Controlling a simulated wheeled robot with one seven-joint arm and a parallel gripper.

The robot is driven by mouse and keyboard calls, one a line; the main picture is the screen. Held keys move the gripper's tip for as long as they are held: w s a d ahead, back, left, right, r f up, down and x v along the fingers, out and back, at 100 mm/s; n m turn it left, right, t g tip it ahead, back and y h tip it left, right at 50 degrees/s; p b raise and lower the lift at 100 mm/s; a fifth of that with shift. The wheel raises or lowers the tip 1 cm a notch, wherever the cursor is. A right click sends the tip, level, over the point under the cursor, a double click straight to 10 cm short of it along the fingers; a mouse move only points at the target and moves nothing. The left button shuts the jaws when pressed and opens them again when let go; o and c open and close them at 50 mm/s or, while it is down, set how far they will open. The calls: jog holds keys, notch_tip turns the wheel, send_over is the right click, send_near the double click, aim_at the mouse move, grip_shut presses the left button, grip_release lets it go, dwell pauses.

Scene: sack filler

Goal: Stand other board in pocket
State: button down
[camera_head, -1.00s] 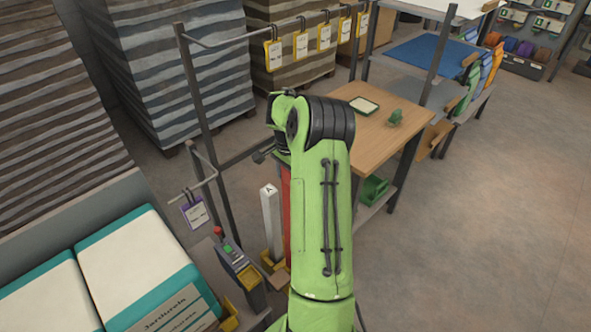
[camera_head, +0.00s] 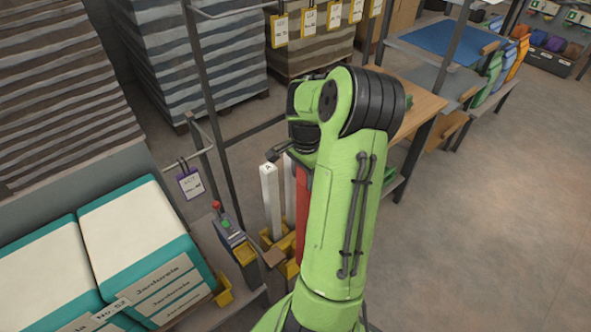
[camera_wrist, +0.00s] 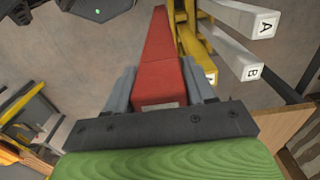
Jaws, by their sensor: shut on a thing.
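A long red board (camera_wrist: 165,58) is between the two grey fingers of my gripper (camera_wrist: 158,86) in the wrist view. It also shows in the head view (camera_head: 302,212), partly behind my green arm. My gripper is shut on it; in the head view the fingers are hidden. A white post marked A (camera_head: 270,200) stands upright in a yellow pocket (camera_head: 292,268) piece, left of the red board. A second white post (camera_head: 289,182) is behind it; the wrist view shows it marked B (camera_wrist: 235,52). Whether the red board's lower end is inside a pocket I cannot tell.
A control box (camera_head: 232,238) with a red button stands left of the posts. Teal and white sacks (camera_head: 137,235) lie at lower left. A dark metal frame (camera_head: 205,90) with hanging tags rises behind. A wooden table (camera_head: 420,108) is behind my arm. The floor at right is clear.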

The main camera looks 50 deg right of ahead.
jog(key=s+a+b, duration=0.1)
jog(key=s+a, duration=0.1)
jog(key=s, duration=0.7)
dwell(0.4)
